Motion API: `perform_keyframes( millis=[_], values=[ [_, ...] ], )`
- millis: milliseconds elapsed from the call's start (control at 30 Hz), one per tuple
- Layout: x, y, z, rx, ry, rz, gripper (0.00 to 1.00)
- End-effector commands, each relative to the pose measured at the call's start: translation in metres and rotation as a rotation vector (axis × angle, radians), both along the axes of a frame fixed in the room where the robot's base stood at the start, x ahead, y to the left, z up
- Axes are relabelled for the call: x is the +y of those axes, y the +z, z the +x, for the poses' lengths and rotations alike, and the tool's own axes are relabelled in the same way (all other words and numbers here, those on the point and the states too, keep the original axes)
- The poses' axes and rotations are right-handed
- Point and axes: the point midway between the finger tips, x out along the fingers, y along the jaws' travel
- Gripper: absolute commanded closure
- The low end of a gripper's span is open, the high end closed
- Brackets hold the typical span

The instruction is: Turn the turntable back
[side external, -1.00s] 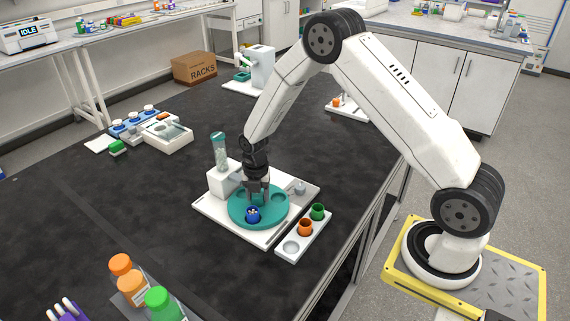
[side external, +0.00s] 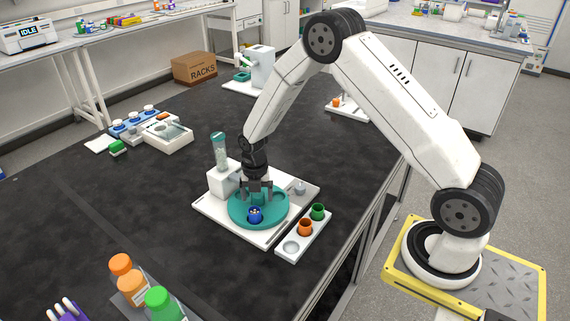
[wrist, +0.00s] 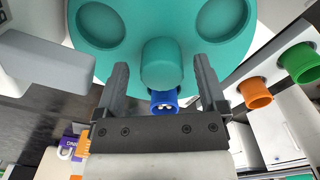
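The teal turntable (side external: 237,209) lies on a white base plate (side external: 222,217). A blue cup (side external: 255,215) with small white things in it sits at its near side; it also shows in the wrist view (wrist: 163,101). Round empty recesses show in the disc (wrist: 105,25). A teal knob (wrist: 165,63) stands at the disc's middle. My gripper (side external: 257,193) is over the disc. In the wrist view, its two fingers (wrist: 162,75) are apart, one on each side of the knob, with a visible gap on both sides.
A white block (side external: 223,179) with a clear teal-capped tube (side external: 220,152) stands behind left of the disc. A white strip (side external: 291,247) at right holds an orange cup (side external: 305,227) and a green cup (side external: 317,211). Bottles (side external: 128,278) stand front left.

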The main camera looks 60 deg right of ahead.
Motion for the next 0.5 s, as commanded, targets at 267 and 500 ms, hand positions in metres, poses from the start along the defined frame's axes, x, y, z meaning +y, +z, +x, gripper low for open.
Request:
perform_keyframes(
  millis=[267, 500],
  values=[
    [-0.001, -0.0008, -0.0009, 0.002, -0.001, 0.0, 0.1],
    [-0.0013, 0.0087, -0.0005, 0.001, -0.001, -0.001, 0.1]
  ],
)
